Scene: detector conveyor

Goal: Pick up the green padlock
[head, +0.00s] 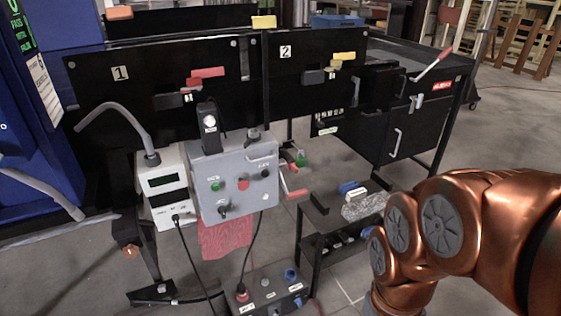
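A small green item, which looks like the green padlock (301,161), shows just right of the grey control box, near a black bracket above a red handle. It is small in the picture, so I cannot make out its shackle or exactly how it is held. My copper-coloured arm comes in from the right and bends down to the bottom edge. My gripper is out of the picture, so its state and its distance from the padlock do not show.
A grey control box (235,179) with buttons stands beside a white meter box (163,187) with a curved grey hose. A red handle (294,194) sticks out below the green item. A low box with knobs (268,290) is on the floor. Open floor lies at right.

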